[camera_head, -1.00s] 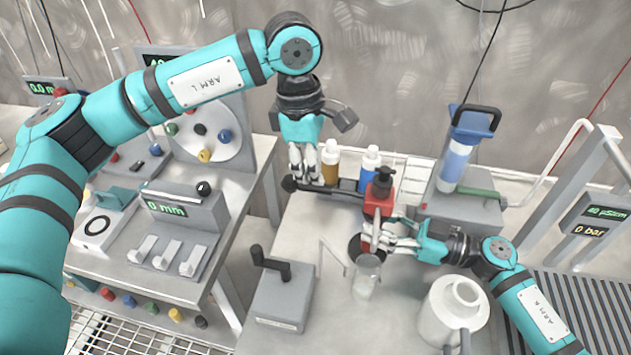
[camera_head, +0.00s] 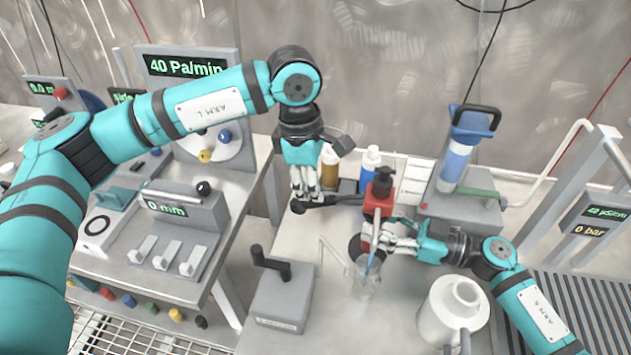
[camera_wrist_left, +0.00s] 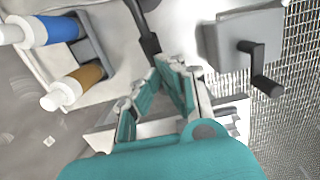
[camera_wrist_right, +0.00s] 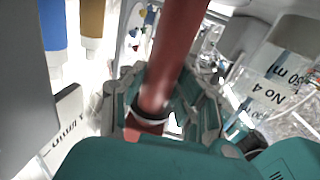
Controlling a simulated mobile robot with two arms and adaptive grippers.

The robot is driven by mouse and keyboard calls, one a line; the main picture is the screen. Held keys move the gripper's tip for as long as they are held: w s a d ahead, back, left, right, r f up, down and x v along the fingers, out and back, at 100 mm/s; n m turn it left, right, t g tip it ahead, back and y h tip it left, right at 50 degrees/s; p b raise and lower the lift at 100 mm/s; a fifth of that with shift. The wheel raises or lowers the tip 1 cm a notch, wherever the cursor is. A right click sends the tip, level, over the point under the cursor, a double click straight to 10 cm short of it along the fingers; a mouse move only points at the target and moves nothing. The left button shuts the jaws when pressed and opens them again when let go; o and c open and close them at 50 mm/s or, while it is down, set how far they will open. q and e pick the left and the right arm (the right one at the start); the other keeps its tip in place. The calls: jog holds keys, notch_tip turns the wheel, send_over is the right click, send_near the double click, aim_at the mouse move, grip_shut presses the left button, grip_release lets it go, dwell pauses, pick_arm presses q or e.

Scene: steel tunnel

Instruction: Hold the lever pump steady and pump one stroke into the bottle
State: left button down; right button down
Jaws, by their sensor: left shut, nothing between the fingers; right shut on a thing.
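The lever pump (camera_head: 379,205) has a red body and black head. Its black lever (camera_head: 345,199) reaches left, ending in a round knob. My left gripper (camera_head: 307,196) is shut and empty, its fingertips at the lever's outer end, seemingly pressing from above. The left wrist view shows the dark lever (camera_wrist_left: 148,40) at the fingertips. My right gripper (camera_head: 385,238) is shut around the red pump column; the right wrist view shows the red column (camera_wrist_right: 172,60) between the fingers. The clear bottle (camera_head: 364,285) stands in front of the pump. A blue streak (camera_head: 371,262) runs down into its mouth.
Brown-orange (camera_head: 330,168) and blue (camera_head: 370,165) white-capped bottles stand behind the lever. A grey crank box (camera_head: 283,300) is at front left, a white jug (camera_head: 453,308) at front right. A thin bent rod (camera_head: 333,262) is left of the bottle.

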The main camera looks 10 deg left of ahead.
jog(key=shift+s, duration=0.1)
pick_arm(q)
jog(key=a, duration=0.1)
jog(key=a+r, duration=0.1)
jog(key=a, duration=0.1)
dwell(0.3)
notch_tip(320, 180, up, 12)
jog(key=a, duration=0.1)
jog(key=shift+a, duration=0.15)
dwell(1.7)
pick_arm(e)
jog(key=c, duration=0.9)
grip_release()
